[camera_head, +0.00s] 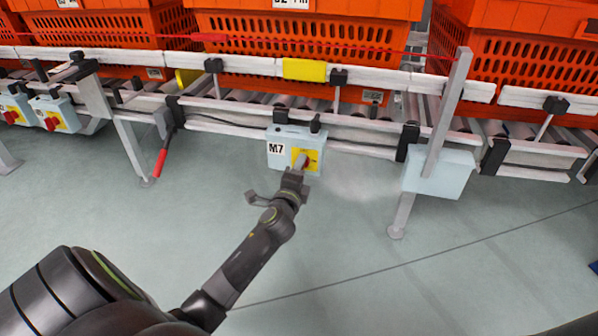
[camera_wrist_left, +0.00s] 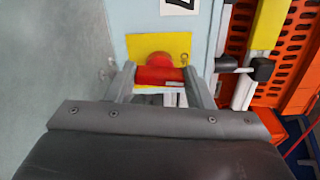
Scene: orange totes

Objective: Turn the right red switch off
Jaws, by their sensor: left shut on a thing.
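The red switch (camera_wrist_left: 160,74) sits on a yellow plate (camera_wrist_left: 148,45) on the front of a pale blue box marked M7 (camera_head: 283,137). In the left wrist view the red handle lies between the two fingers of my left gripper (camera_wrist_left: 160,82). The left gripper (camera_head: 299,165) is shut on this handle, and in the head view it covers most of the switch. Two more red switches on yellow plates, one (camera_head: 50,123) and another (camera_head: 11,117), are on pale blue boxes at the far left. My right gripper is not in view.
Orange totes (camera_head: 300,85) stand on a roller conveyor with white rails (camera_head: 235,108). A red lever (camera_head: 161,161) hangs left of the M7 box. A plain pale blue box (camera_head: 440,172) is on a post at right. The grey floor (camera_head: 350,260) in front is clear.

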